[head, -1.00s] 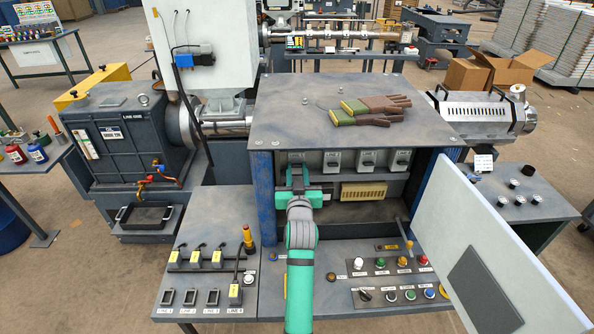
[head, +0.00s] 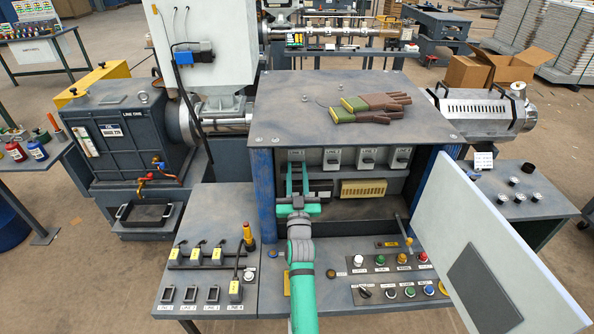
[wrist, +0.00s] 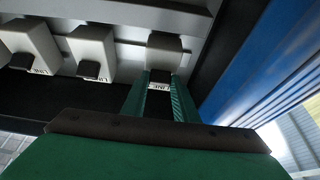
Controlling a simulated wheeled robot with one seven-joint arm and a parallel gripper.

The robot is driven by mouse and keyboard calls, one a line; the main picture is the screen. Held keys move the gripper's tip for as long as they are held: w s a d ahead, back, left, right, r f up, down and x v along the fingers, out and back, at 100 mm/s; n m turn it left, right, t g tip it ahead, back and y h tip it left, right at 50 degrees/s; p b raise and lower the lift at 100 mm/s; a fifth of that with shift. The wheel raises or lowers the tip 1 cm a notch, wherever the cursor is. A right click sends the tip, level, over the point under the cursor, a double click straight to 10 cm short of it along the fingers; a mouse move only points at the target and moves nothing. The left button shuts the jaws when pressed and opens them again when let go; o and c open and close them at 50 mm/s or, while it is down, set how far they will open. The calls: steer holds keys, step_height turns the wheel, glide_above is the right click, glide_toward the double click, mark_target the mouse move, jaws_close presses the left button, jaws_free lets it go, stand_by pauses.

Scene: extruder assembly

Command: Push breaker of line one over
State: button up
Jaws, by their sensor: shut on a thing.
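The breaker of line one (head: 296,155) is the leftmost of the row of pale breakers inside the open cabinet (head: 350,88). In the wrist view it is the rightmost breaker (wrist: 163,45), with a dark lever (wrist: 160,76) and an upside-down label below. My gripper (head: 297,170) reaches in from the front. Its two green fingers (wrist: 160,88) stand on either side of the lever and are shut on it. The finger tips partly hide the lever and label. Which way the lever is thrown is not clear.
Other breakers (head: 332,158) sit to the right in the same row. A beige slotted block (head: 363,189) is below them. The blue cabinet side post (wrist: 265,60) is close beside my fingers. The cabinet door (head: 490,240) stands open at right. Gloves (head: 375,107) lie on top.

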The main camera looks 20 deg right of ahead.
steer(key=shift+f+t, duration=0.1)
steer(key=shift+t, duration=0.3)
steer(key=o, duration=1.1)
steer(key=shift+c, duration=0.2)
steer(key=shift+f, duration=0.1)
steer(key=v, duration=1)
steer(key=shift+s+f, duration=0.25)
steer(key=shift+a, duration=0.1)
